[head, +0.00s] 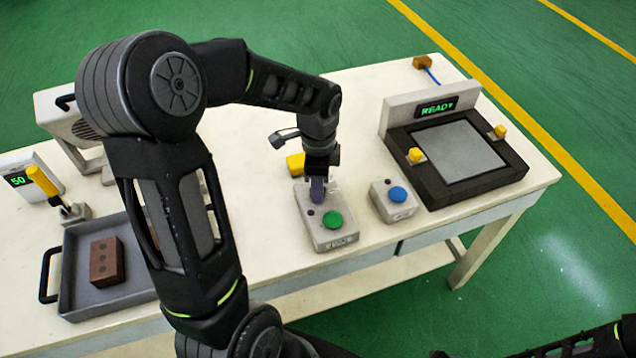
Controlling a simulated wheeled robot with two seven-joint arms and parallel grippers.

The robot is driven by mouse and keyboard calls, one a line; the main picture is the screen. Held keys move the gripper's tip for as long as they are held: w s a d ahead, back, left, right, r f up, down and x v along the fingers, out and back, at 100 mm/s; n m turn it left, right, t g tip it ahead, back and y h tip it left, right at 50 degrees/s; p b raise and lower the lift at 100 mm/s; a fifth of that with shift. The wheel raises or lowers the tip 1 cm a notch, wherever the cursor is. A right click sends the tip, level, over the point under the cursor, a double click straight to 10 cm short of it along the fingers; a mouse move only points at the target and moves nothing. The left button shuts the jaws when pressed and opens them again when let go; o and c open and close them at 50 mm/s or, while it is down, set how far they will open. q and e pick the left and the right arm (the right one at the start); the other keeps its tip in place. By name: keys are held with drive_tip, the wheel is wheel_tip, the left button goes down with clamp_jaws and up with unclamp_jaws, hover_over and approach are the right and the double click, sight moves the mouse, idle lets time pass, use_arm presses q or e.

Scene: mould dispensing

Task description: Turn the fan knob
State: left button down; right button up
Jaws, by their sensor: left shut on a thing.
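A light grey control box (325,238) stands near the middle of the table, with a green button (333,220) on its front part. My left gripper (319,182) points down at the back part of this box and is shut on a small purple-grey knob (317,195). The fingers hide much of the knob, so its angle cannot be told. A grey fan-like unit with a grille (84,130) stands at the back left, partly hidden by my left arm. My right gripper is not in view; only a bit of my right arm shows at the bottom right.
A smaller box with a blue button (397,195) stands just right of the control box. A dark press with a READY display (437,107) is further right. A yellow block (295,163) lies behind the gripper. A grey tray (77,262) with a brown block (106,262) is at left.

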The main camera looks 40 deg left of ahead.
use_arm(q)
drive_tip(key=shift+m+p, duration=0.35)
drive_tip(key=shift+m, duration=1.85)
drive_tip(key=c, duration=1)
unclamp_jaws()
drive_tip(key=shift+o, duration=0.2)
drive_tip(key=shift+r, duration=0.1)
wheel_tip(320, 180, up, 8)
drive_tip(key=shift+f+b, duration=0.15)
drive_tip(key=shift+b, duration=0.25)
